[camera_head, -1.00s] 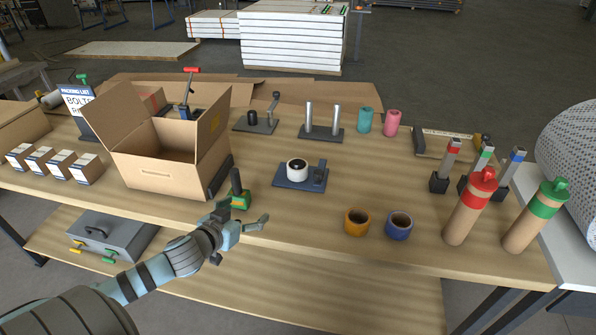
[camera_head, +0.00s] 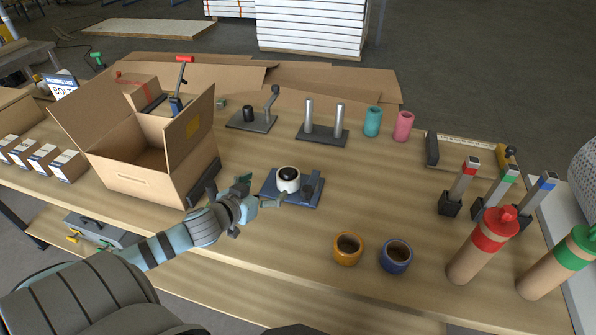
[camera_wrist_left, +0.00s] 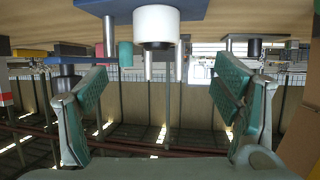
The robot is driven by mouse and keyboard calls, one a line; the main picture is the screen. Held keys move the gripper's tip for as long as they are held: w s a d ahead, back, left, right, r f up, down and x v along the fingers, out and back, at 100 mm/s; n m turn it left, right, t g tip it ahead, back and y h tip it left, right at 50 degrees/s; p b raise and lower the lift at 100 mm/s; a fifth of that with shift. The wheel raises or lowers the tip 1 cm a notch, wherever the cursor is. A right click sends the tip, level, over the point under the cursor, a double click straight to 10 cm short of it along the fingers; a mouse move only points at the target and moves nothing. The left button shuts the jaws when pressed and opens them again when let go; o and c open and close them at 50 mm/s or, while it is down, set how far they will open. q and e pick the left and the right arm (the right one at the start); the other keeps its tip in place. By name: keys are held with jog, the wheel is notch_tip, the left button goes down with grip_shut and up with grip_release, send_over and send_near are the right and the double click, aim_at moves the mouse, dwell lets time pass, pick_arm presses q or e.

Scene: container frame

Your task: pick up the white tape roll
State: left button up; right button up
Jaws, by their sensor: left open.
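The white tape roll (camera_head: 288,184) sits on a blue-grey dispenser base (camera_head: 306,203), with its dark core facing up. In the left wrist view, which looks upside down, the white tape roll (camera_wrist_left: 156,22) hangs at top centre, between and beyond the fingers. My left gripper (camera_head: 264,191) is open and empty, just left of the roll in the head view, with one finger reaching close to the base's near edge. In the wrist view the left gripper's (camera_wrist_left: 160,72) fingers are wide apart. My right gripper is not in view.
An open cardboard box (camera_head: 150,183) stands left of the gripper. An orange roll (camera_head: 348,249) and a blue roll (camera_head: 396,256) lie front right. A two-post stand (camera_head: 322,134) is behind.

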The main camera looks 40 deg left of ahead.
aim_at(285, 179)
pick_arm(q)
jog(key=b+x, duration=0.4)
jog(key=x, duration=0.2)
jog(key=shift+a+f, duration=0.1)
jog(key=x, duration=0.2)
jog(key=b+x, duration=0.1)
jog(key=x, duration=0.1)
jog(key=d+b+x, duration=0.1)
jog(key=x, duration=0.2)
jog(key=shift+f, duration=0.4)
jog(key=shift+w+a, duration=0.1)
jog(key=shift+w, duration=0.05)
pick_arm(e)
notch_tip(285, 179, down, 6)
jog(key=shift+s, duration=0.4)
pick_arm(q)
jog(key=shift+r, duration=0.1)
jog(key=c, duration=1.2)
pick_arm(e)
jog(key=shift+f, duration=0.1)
pick_arm(q)
jog(key=shift+c, duration=0.2)
